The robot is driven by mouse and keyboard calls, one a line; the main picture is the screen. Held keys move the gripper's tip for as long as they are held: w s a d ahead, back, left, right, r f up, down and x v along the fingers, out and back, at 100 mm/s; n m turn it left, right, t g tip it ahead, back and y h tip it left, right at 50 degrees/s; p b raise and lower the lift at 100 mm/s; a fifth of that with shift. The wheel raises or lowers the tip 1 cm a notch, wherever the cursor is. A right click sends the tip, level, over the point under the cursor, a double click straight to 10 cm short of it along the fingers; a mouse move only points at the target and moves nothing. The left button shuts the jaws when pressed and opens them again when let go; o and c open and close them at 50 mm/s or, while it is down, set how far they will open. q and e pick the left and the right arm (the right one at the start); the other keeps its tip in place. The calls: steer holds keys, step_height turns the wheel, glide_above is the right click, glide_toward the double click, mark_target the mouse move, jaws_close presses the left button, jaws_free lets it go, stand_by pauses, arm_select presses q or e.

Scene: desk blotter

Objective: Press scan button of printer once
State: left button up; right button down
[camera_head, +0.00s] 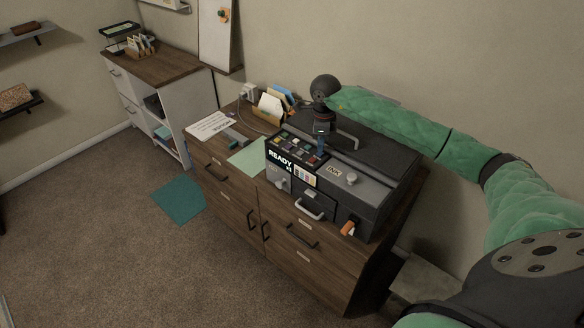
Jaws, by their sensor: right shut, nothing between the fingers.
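The dark grey printer (385,165) stands on a wooden cabinet. Its front left part carries a panel of several small coloured buttons (291,143) above a screen reading READY (281,158). I cannot read which button is scan. My right gripper (321,149) points down at the right end of the button panel, shut and empty. Its fingertips are small here, and I cannot tell whether they touch a button or hover over it. The gripper hides part of the panel's right end. My left gripper is not in view.
My green right arm crosses behind and above the printer. A letter holder (267,108), papers (208,126) and a pale green sheet (246,157) lie left of the printer. A grey handle (309,210) and an orange part (348,228) stick out at its front.

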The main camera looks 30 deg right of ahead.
steer(key=shift+f+b, duration=0.75)
steer(key=shift+f, duration=0.15)
stand_by(0.3)
stand_by(0.4)
steer(key=shift+r+p, duration=0.8)
steer(key=shift+r, duration=2.7)
